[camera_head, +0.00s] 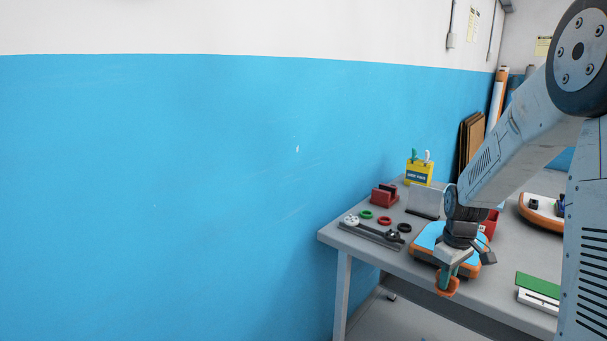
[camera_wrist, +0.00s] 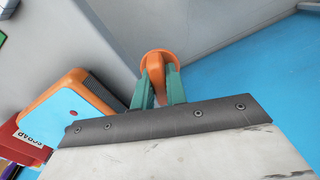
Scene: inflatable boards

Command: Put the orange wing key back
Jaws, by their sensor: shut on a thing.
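The orange wing key (camera_head: 446,288) is in my gripper (camera_head: 448,275), which is shut on it beyond the table's front edge.
A blue and orange board (camera_head: 428,240) lies on the grey table (camera_head: 375,258) by my gripper; it also shows in the wrist view (camera_wrist: 72,112). A red block (camera_head: 384,195), coloured rings, a pump-like tool (camera_head: 370,233) and a green-topped white piece (camera_head: 538,288) lie around.

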